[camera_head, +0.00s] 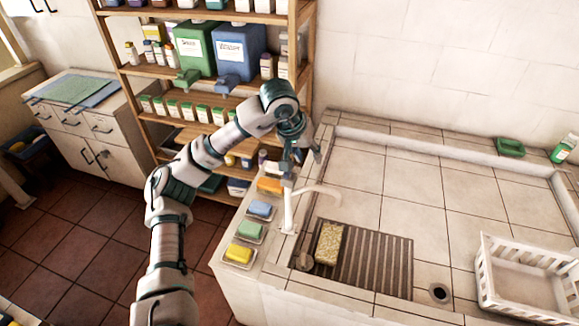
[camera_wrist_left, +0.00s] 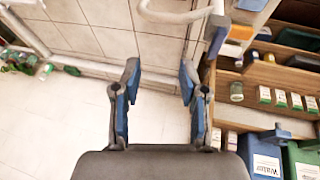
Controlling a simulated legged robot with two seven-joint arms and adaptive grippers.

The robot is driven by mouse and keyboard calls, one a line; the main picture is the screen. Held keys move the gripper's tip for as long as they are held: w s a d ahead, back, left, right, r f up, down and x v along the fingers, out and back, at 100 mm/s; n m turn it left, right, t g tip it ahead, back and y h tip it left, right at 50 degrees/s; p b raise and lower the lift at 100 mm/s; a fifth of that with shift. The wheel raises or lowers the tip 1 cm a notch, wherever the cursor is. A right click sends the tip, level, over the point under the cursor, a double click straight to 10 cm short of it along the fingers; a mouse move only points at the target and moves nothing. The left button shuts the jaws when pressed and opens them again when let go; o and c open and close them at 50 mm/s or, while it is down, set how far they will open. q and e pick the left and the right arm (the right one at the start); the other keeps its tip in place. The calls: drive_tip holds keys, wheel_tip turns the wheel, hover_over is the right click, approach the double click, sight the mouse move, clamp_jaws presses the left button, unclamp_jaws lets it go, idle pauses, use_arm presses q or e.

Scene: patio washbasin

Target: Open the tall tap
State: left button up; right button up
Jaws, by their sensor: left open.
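The tall tap (camera_head: 289,208) is white and stands upright at the left edge of the tiled basin, its curved spout reaching right over the basin. My left gripper (camera_head: 300,160) is open and empty, just above and behind the top of the tap in the head view. In the left wrist view the open fingers (camera_wrist_left: 158,75) have only tiled wall and basin edge between them. A pale curved spout (camera_wrist_left: 172,14) shows beyond the fingertips at the top. The tap's handle is hard to make out behind the gripper. My right gripper is not in view.
Coloured sponges on dishes, including a green one (camera_head: 250,230), line the ledge left of the tap. A yellow sponge (camera_head: 329,243) lies on the slatted drain rack (camera_head: 375,262). A white crate (camera_head: 520,280) stands at right. The shelf (camera_head: 150,72) with dispensers is behind my arm.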

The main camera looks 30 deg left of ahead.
use_arm(q)
drive_tip(key=s+a+r+y, duration=0.2)
drive_tip(key=a+r+y, duration=0.1)
drive_tip(key=a, duration=0.5)
drive_tip(key=x, duration=1.1)
drive_tip(key=d+x, duration=0.1)
drive_tip(key=x, duration=0.5)
drive_tip(key=shift+w+d+p, duration=0.1)
drive_tip(key=shift+p, duration=0.25)
drive_tip(key=shift+c, duration=0.3)
drive_tip(key=shift+d, duration=0.1)
clamp_jaws()
